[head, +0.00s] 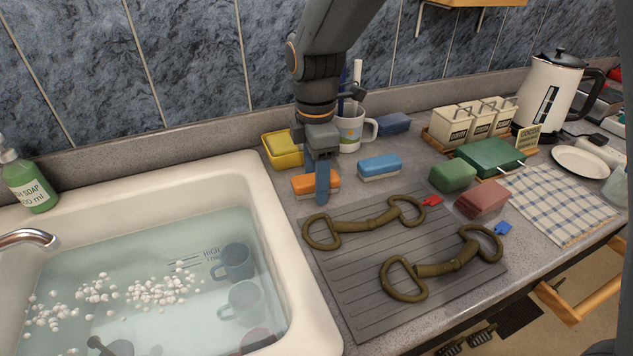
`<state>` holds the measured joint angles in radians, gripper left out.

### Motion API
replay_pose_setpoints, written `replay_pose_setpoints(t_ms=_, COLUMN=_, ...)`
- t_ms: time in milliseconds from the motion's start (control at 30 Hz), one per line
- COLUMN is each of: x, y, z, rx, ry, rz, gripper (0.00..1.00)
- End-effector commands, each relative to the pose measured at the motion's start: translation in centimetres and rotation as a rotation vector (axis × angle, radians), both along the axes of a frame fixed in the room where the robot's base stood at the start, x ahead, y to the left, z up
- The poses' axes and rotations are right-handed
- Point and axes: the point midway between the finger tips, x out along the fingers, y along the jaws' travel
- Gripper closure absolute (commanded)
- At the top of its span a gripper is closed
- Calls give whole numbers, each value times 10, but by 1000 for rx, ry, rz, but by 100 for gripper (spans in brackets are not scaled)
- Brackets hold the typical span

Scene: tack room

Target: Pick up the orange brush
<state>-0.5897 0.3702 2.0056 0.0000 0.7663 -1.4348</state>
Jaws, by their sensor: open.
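The orange brush (302,183) is a small block with an orange top and a pale lower edge. It lies on the grey counter between the sink and the blue brush, at the back edge of the grey drying mat. My gripper (322,190) points down over its right part, and a finger covers some of it. The gripper is open. I cannot tell whether the fingers touch the brush or stand on both sides of it.
A blue brush (379,166) lies close on the right and a yellow tub (282,152) stands behind. A white mug (350,132) is behind my gripper. Two snaffle bits (365,226) lie on the mat (350,290). The water-filled sink (255,190) is on the left.

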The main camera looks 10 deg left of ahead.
Motion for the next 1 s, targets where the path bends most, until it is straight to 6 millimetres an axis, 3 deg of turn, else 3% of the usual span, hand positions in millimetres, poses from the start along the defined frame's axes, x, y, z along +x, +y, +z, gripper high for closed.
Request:
replay_pose_setpoints(t_ms=100, x=0, y=0, z=0, rx=0, ry=0, rz=0, gripper=47)
replay_pose_setpoints(t_ms=367, x=0, y=0, z=0, rx=0, ry=0, rz=-1, gripper=90)
replay_pose_setpoints(t_ms=667, x=1, y=0, z=5, rx=1, ry=-3, rz=0, gripper=90)
replay_pose_setpoints(t_ms=1000, x=2, y=1, z=63, rx=4, ry=-5, rz=0, gripper=90)
